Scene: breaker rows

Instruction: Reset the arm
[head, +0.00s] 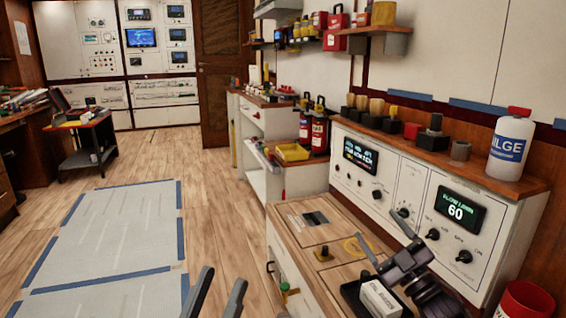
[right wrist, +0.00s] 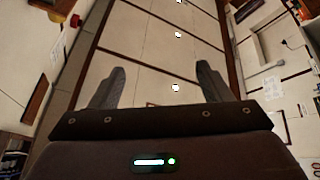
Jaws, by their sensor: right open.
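My left gripper (head: 217,285) shows at the bottom of the head view, with two grey fingers apart and nothing between them. It is over the floor, left of the wooden-topped counter (head: 300,222). My right gripper (head: 386,242) is raised and tilted above the right part of that counter, in front of the control panel (head: 395,195). In the right wrist view its two fingers (right wrist: 160,68) stand wide apart with nothing between them. Beyond them are pale panels with dark seams and small lights.
A shelf with a white bottle (head: 508,150) and dark blocks (head: 432,138) runs above the panel. A red bin (head: 526,300) stands at lower right. Taped floor sheets (head: 115,235) lie at left, with clear floor around.

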